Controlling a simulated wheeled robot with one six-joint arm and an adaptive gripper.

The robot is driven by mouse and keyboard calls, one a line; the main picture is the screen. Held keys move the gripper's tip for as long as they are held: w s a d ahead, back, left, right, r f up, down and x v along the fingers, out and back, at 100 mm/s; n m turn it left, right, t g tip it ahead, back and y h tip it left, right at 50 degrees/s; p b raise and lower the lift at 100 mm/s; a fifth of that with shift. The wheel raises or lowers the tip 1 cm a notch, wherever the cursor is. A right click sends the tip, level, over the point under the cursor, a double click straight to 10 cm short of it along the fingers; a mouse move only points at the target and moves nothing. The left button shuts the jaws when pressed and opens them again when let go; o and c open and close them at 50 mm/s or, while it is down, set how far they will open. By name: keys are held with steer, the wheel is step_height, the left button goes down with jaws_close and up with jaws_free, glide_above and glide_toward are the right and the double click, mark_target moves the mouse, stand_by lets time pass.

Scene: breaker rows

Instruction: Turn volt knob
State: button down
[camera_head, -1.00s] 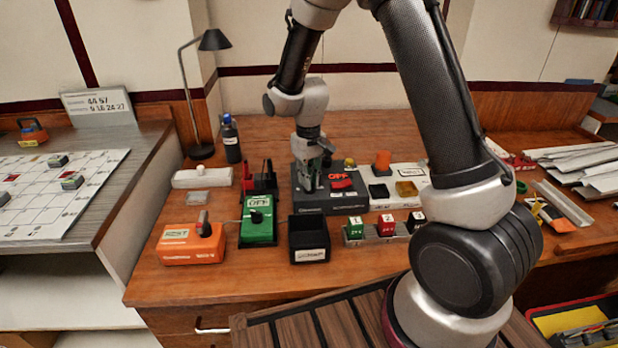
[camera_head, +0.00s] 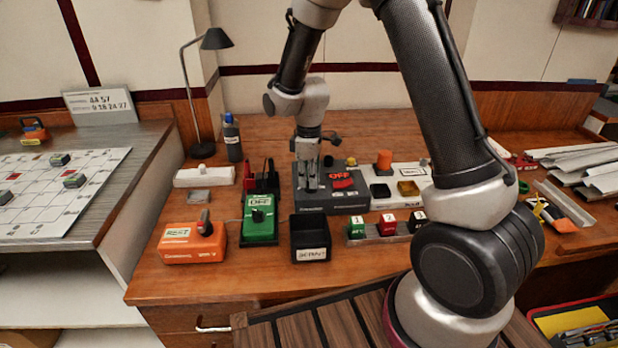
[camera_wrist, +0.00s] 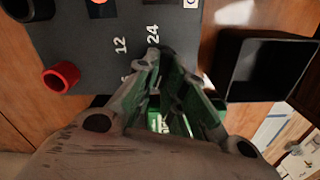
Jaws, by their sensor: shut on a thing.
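A dark grey unit (camera_head: 345,200) with a red OFF switch (camera_head: 342,180) stands in the middle of the wooden bench. Its face (camera_wrist: 90,40) carries the marks 12 and 24 in the wrist view. My gripper (camera_head: 311,186) points down over the left part of this unit. In the wrist view my gripper (camera_wrist: 156,62) has its fingertips together beside the 24 mark, shut on the volt knob. The knob is almost wholly hidden by the fingers, so its pointing direction cannot be told.
A red ring-shaped post (camera_wrist: 61,77) sticks up from the unit near the fingers. An open black bin (camera_head: 310,240), a green OFF device (camera_head: 260,218) and an orange box (camera_head: 190,243) stand in front and left. Several small coloured blocks (camera_head: 387,225) stand at front right.

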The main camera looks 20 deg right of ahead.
steer(key=shift+n, duration=0.4)
steer(key=c, duration=1.5)
jaws_free()
step_height(320, 180, up, 12)
